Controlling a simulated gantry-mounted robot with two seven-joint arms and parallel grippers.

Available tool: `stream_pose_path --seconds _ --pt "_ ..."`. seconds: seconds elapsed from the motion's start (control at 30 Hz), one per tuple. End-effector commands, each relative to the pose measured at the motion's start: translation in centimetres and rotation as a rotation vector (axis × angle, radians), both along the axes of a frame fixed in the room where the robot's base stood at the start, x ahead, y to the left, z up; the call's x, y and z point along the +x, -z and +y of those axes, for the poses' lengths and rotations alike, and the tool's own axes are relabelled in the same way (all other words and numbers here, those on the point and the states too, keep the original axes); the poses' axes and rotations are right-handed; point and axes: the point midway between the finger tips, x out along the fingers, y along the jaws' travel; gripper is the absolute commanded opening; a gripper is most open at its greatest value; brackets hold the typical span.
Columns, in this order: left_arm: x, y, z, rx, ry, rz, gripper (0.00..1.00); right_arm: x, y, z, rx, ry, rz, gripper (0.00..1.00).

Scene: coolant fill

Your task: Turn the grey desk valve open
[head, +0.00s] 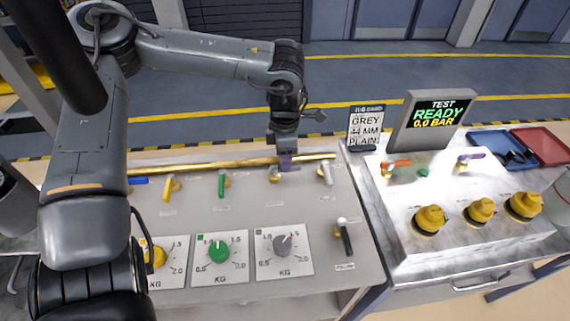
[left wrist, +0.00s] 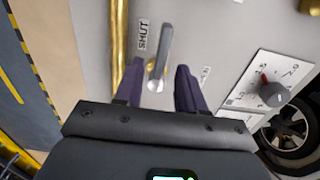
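The grey desk valve (left wrist: 165,48) is a grey lever on a brass stem, roughly parallel to the brass pipe in the left wrist view. A SHUT label (left wrist: 142,34) lies between lever and pipe. My left gripper (left wrist: 158,78) is open, with its dark purple fingers on either side of the lever's stem end and visible gaps to both. In the head view my left gripper (head: 287,162) is over the desk at the pipe and largely hides the lever; part of the brass valve body (head: 274,174) shows. My right gripper is not in view.
The brass pipe (head: 215,164) runs along the desk's back. Yellow (head: 170,188), green (head: 221,184) and pale (head: 325,173) valve levers stand nearby. A grey dial (head: 283,245) sits in front. A sign (head: 365,128) and a READY screen (head: 435,116) stand to the right.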

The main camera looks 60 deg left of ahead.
Motion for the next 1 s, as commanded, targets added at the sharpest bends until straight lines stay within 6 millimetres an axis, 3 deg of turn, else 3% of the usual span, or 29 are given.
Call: stream_pose_path --seconds 0.2,0.53,0.57,0.8,1.0 --pt "0.0 1.7 0.0 -0.001 0.000 0.000 0.39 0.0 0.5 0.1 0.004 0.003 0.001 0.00" --pt "0.0 1.9 0.0 0.000 0.000 0.000 0.39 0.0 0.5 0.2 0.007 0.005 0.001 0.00" --pt "0.0 1.9 0.0 0.000 0.000 0.000 0.38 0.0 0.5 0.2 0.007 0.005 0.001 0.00" --pt "0.0 1.9 0.0 -0.001 0.000 0.000 0.01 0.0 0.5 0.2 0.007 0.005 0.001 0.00" --pt "0.0 1.9 0.0 -0.001 0.000 0.000 0.00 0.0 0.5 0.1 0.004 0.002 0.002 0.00"
